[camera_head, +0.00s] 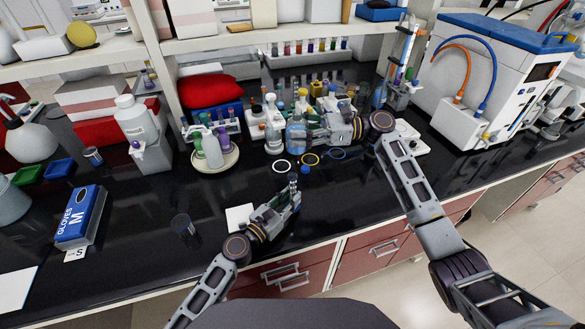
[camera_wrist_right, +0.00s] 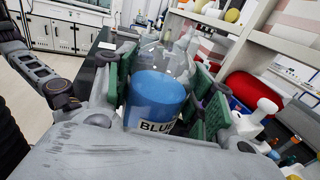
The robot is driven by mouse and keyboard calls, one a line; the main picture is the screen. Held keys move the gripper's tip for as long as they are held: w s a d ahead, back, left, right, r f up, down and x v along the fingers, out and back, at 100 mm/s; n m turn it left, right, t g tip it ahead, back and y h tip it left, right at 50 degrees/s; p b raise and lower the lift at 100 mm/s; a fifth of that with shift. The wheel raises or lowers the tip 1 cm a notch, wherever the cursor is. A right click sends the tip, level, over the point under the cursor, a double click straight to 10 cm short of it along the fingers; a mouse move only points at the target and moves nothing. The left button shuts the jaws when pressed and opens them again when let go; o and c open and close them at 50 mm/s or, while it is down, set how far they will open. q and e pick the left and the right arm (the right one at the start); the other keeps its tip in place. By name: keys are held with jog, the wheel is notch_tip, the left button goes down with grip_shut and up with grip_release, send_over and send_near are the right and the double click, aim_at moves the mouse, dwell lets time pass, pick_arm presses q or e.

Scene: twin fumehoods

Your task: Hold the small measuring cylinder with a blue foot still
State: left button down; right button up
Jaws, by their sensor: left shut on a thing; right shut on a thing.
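My left gripper (camera_head: 289,197) is shut on a thin, small upright thing near the front of the bench, taken to be the small measuring cylinder (camera_head: 293,179). Only its upper part shows above the fingers; its blue foot is hidden or too small to make out. My right gripper (camera_head: 307,137) is shut on a clear bottle (camera_head: 296,136) of blue liquid. In the right wrist view the bottle (camera_wrist_right: 155,97) sits between green finger pads, and its label reads "BLUE".
White, yellow and blue rings (camera_head: 310,159) and a small blue cap (camera_head: 305,170) lie between the grippers. Several bottles crowd behind the right gripper. A round tray of bottles (camera_head: 232,161) stands left, with a glass beaker (camera_head: 183,225) nearer.

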dwell(0.5)
jog(key=shift+w+f, duration=0.2)
jog(key=shift+f, duration=1.35)
jog(key=shift+s+r+n, duration=0.1)
jog(key=shift+s+n, duration=0.1)
jog(key=shift+n, duration=0.2)
